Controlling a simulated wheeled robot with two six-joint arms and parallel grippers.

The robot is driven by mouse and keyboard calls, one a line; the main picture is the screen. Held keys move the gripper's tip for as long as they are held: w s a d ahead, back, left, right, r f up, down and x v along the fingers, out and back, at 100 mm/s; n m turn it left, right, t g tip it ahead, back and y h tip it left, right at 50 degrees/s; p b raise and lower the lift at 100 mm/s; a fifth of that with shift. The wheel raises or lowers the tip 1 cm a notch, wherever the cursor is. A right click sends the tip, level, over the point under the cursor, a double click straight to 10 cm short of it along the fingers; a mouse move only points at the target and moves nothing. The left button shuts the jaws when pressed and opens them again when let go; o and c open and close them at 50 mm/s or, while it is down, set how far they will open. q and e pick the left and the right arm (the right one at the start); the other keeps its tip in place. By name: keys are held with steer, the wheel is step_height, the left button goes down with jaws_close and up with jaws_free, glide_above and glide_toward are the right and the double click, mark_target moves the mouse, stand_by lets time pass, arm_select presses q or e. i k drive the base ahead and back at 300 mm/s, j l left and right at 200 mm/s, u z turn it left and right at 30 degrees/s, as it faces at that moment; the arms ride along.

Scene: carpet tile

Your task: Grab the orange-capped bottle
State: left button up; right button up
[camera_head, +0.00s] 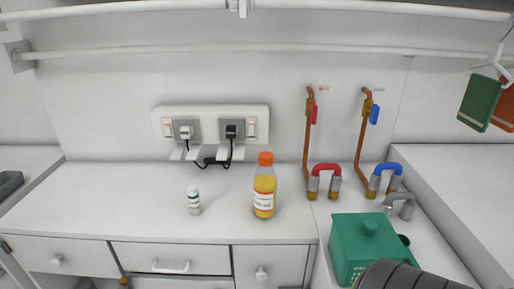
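The orange-capped bottle (265,187) stands upright on the white counter in the head view. It is clear with yellow-orange contents, a white label and an orange cap. It stands right of the middle drawers' line, in front of the wall outlet panel. Nothing touches it and nothing hides it. Neither of my grippers shows in the head view.
A small white bottle (194,201) stands left on the counter (110,205). A socket panel (210,128) with plugs and cables is behind. Right are copper pipes (306,140), red and blue fittings and a green box (365,245), partly hidden by a dark ridged shape.

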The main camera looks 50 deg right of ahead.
mark_target(265, 179)
steer(key=z, duration=1.6)
steer(key=l+z, duration=0.1)
steer(key=l, duration=0.65)
